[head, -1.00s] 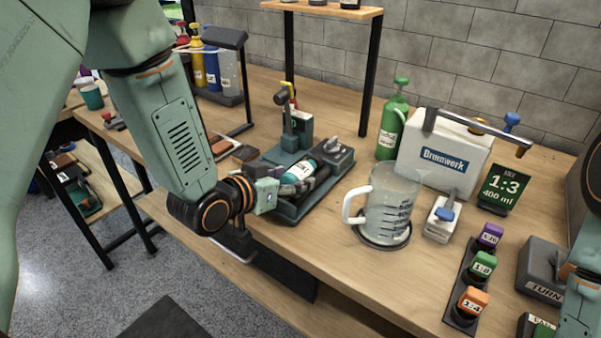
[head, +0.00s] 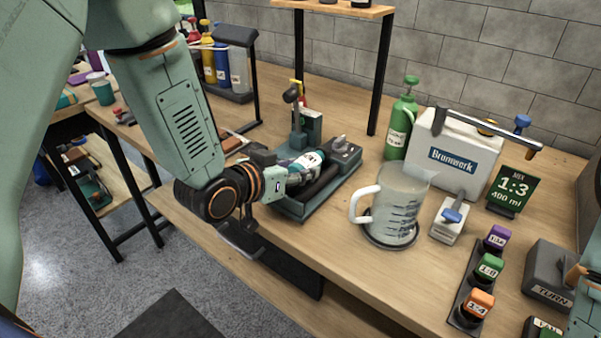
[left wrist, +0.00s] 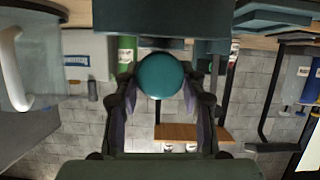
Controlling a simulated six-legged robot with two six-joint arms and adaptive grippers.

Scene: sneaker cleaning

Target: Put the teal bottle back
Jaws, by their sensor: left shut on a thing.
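The teal bottle (head: 307,162) lies on its side over the dark rollers of a teal bench device (head: 316,206), its white label partly showing. Whether it still touches the rollers is hard to tell. My left gripper (head: 289,181) is shut on the bottle from the near left. In the left wrist view the bottle's round teal end (left wrist: 160,76) sits between the two fingers. Of my right arm only a link shows at the right edge; its gripper is out of view.
A rack with blue and yellow bottles (head: 208,65) stands at the back left. Bare tabletop lies in front of the jug.

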